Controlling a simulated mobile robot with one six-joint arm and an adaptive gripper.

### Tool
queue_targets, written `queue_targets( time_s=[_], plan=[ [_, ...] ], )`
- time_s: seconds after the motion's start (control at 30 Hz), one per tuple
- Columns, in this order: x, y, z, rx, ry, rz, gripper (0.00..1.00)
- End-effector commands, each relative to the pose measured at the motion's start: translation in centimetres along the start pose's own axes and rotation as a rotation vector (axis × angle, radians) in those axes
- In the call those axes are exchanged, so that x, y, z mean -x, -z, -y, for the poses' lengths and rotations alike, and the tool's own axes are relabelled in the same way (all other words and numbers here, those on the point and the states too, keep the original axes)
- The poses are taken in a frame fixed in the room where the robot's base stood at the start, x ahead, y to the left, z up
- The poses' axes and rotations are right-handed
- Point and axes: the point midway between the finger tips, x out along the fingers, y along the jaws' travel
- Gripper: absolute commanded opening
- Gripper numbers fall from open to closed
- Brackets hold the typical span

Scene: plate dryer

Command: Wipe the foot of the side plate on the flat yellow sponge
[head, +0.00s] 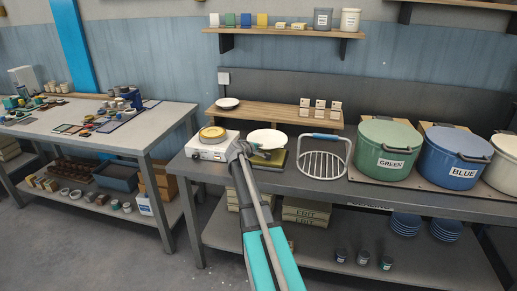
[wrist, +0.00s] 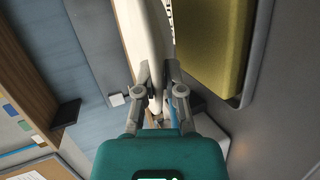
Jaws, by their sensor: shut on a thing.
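The white side plate (head: 268,137) is in my gripper (head: 243,150), pinched at its rim. In the wrist view the plate (wrist: 147,35) shows nearly edge-on between the fingertips of my gripper (wrist: 158,73), and the fingers are shut on it. The flat yellow sponge (head: 276,156) lies in a dark tray on the bench, below the plate in the head view. In the wrist view the sponge (wrist: 210,45) is beside the plate, with a narrow gap showing between them. The plate's foot is hard to make out.
A white device with a round brass-coloured top (head: 212,136) stands left of the sponge. A wire rack (head: 322,160) stands to the right, then the green bin (head: 388,150) and blue bin (head: 450,160). Another white plate (head: 227,103) sits on the low wooden shelf (head: 275,116) behind.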

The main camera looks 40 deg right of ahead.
Motion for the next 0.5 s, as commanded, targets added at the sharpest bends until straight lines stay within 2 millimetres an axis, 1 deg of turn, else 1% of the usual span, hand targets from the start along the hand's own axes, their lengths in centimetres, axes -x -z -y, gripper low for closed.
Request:
queue_targets(
  time_s=[0.03,0.5],
  plan=[
    [-0.2,0.0,0.5,0.001,-0.001,0.000,0.00],
    [-1.2,0.1,3.3,0.001,-0.001,-0.001,0.00]
  ],
)
